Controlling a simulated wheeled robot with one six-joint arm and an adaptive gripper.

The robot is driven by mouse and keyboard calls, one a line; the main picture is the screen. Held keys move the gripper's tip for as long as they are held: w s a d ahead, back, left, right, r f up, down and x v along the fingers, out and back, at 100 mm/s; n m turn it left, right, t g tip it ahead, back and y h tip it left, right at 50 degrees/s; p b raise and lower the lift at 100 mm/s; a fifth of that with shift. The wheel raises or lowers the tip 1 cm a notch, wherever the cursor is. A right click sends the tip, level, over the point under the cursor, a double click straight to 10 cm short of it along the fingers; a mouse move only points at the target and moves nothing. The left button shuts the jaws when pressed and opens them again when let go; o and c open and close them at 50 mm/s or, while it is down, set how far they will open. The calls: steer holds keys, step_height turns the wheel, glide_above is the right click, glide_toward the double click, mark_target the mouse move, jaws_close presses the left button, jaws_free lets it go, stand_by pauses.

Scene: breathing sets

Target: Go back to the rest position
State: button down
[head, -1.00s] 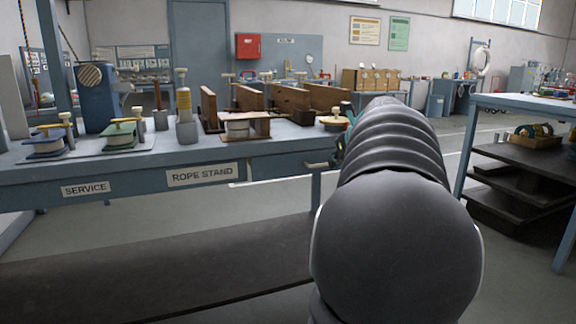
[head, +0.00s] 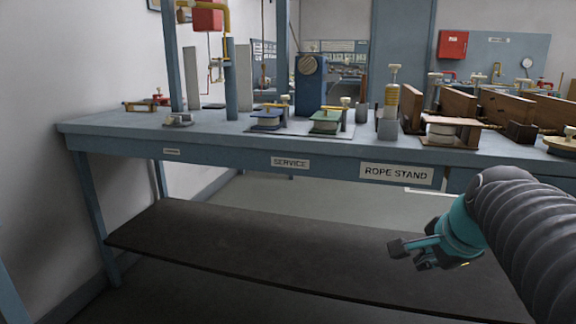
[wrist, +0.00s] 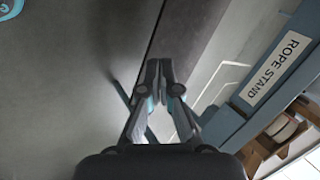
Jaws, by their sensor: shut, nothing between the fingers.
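My gripper (head: 412,254) is at the lower right of the head view, at the end of my dark ribbed arm with a teal wrist. It is in front of the workbench (head: 330,158) and lower than its top, with the dark lower shelf behind it in the picture. In the wrist view my gripper (wrist: 164,68) has its fingertips together, with nothing between them. The bench's front edge with the ROPE STAND label (wrist: 276,71) is to the right of the fingers there.
The bench carries a blue machine (head: 311,85), a green-based device (head: 325,122), a yellow-banded post (head: 391,100) and wooden boards (head: 455,106). The dark lower shelf (head: 230,240) looks bare. A wall is at the left.

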steer(key=s+a+f+n+g, duration=0.1)
steer(key=s+a+f+n, duration=0.8)
steer(key=n, duration=0.7)
steer(key=s, duration=0.3)
steer(key=shift+a+f, duration=0.25)
steer(key=shift+a, duration=0.1)
